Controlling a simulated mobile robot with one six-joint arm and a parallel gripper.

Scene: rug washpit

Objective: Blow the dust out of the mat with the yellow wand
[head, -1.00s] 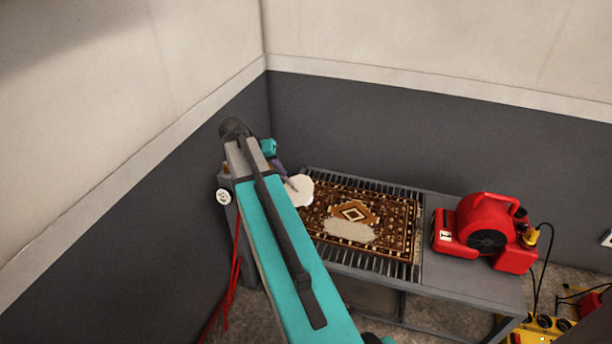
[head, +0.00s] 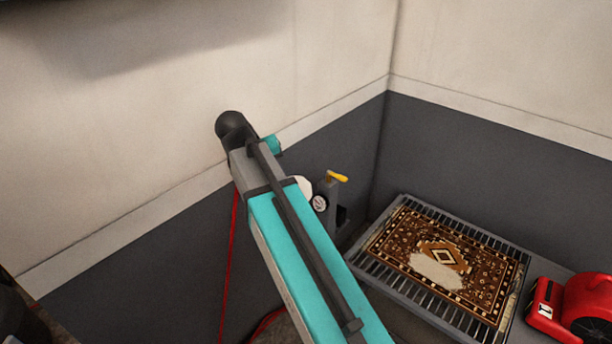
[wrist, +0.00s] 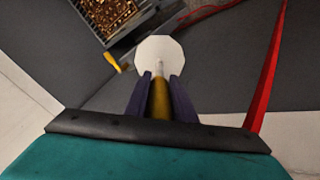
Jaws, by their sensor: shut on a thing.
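My gripper (wrist: 160,80) is shut on the yellow wand (wrist: 159,100), which lies between its two dark fingers in the wrist view. A white many-sided disc (wrist: 160,57) is at the wand's far end; its edge also shows beside my arm in the head view (head: 304,186). The patterned brown mat (head: 402,230) lies flat on a slatted grey table (head: 374,272), right of my arm. A pale dust patch (head: 436,270) covers part of its middle and near side. The wand is apart from the mat. In the head view my arm hides the gripper.
A grey post with a round gauge (head: 320,204) and yellow handle (head: 337,176) stands between my arm and the table. A red blower (head: 590,305) sits at the table's right. A red hose (head: 231,260) hangs at the left. Walls close the corner behind.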

